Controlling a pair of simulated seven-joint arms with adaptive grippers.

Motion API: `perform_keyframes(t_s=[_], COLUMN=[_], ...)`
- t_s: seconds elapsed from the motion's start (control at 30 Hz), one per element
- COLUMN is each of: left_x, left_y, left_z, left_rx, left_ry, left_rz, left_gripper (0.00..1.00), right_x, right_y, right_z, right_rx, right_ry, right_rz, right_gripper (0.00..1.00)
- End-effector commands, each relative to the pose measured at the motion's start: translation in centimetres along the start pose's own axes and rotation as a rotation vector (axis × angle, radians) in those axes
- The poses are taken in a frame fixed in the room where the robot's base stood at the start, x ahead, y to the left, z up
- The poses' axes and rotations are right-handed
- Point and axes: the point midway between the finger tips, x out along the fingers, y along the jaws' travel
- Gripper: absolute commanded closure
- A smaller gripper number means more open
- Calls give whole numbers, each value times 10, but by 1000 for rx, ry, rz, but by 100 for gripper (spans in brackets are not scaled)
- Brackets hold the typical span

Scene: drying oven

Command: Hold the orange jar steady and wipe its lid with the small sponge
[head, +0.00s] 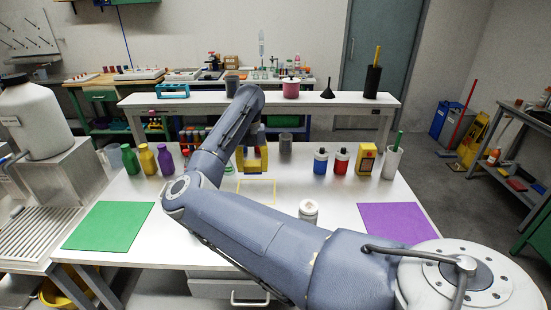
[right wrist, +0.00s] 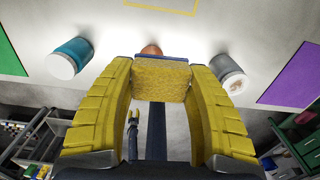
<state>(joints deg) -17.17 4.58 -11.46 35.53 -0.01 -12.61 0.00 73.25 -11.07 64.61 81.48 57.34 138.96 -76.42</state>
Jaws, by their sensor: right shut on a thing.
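My right gripper (head: 252,163) has yellow fingers and hangs above the middle of the white table. In the right wrist view it is shut on the small sponge (right wrist: 161,82), a yellow block with a blue layer along its far edge. The orange jar (right wrist: 151,50) shows only as a small orange patch just beyond the sponge, which hides the rest; its lid cannot be made out. In the head view I cannot see this jar; my right arm covers part of the table. The sponge appears apart from the jar, but the gap is unclear.
A teal jar (right wrist: 70,58) and a grey jar (right wrist: 230,73) stand either side of the orange one. A yellow outline (head: 257,181) marks the table between a green mat (head: 109,226) and a purple mat (head: 396,222). Bottles and a yellow box (head: 366,158) line the back.

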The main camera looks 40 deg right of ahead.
Motion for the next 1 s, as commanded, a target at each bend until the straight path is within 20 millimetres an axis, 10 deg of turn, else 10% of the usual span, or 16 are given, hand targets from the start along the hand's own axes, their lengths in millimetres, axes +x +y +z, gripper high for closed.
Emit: perform_keyframes(t_s=[0.4,1.0], left_x=[0,0], left_y=[0,0], left_z=[0,0], left_rx=[0,0], left_ry=[0,0], left_rz=[0,0], left_gripper=[56,56], right_x=[-10,20], right_y=[31,16], right_z=[-71,-76], right_rx=[72,118], right_ry=[-1,0], right_rz=[1,-1], right_gripper=[70,70])
